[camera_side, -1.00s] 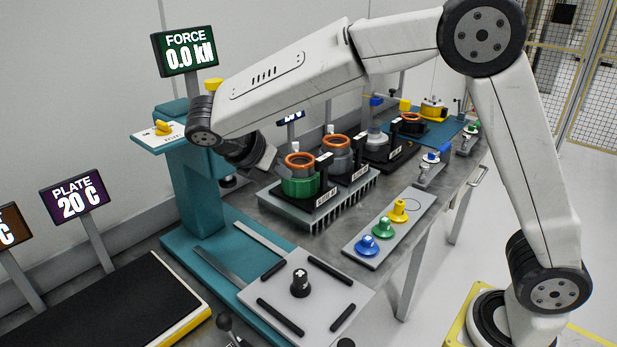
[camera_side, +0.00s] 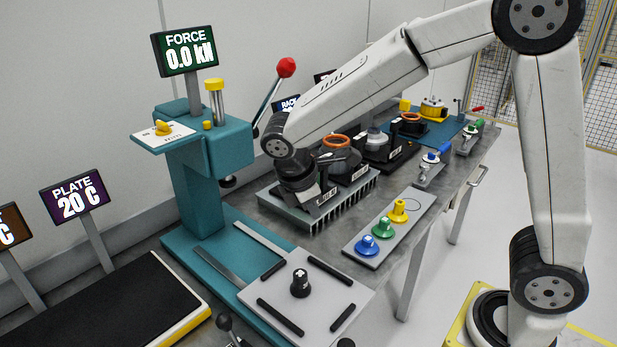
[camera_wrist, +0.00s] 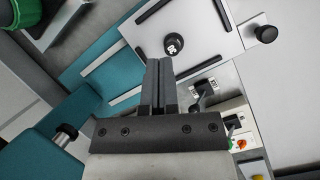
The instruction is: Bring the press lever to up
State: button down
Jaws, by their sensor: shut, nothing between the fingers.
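The press lever (camera_side: 271,96) is a thin rod with a red ball knob (camera_side: 286,67) on the right side of the teal press (camera_side: 215,145) in the side view. It slants up to the right, with its knob above the press head. My gripper (camera_side: 320,208) points down to the right of the press, over the finned rack and apart from the lever. Its jaws are shut and empty in the wrist view (camera_wrist: 159,68). My gripper and wrist hide the green housing in the side view. I cannot make out the lever in the wrist view.
A grey plate with black strips and a central black post (camera_side: 300,283) lies in front of the press. The force display (camera_side: 185,50) reads 0.0 kN.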

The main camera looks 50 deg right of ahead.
jog(key=shift+s+d+f+m+t+y, duration=0.2)
jog(key=shift+s+f+m+y, duration=0.2)
jog(key=shift+s+f+m, duration=0.35)
jog(key=shift+s+d+f+m+t+y, duration=0.2)
jog(key=shift+s+f+m+y, duration=0.3)
jog(key=shift+m, duration=0.4)
jog(key=shift+s+d+f+m+t+y, duration=0.1)
jog(key=shift+s+d+f+m+y, duration=0.15)
jog(key=shift+s+f+m, duration=0.4)
jog(key=shift+r, duration=0.1)
jog(key=s+d+f+m+t+y, duration=0.1)
jog(key=s+f+m+t+y, duration=0.1)
jog(key=s+m, duration=0.3)
jog(key=f+m, duration=0.1)
jog(key=m, duration=0.1)
jog(key=shift+d+m, duration=0.4)
jog(key=shift+s, duration=0.1)
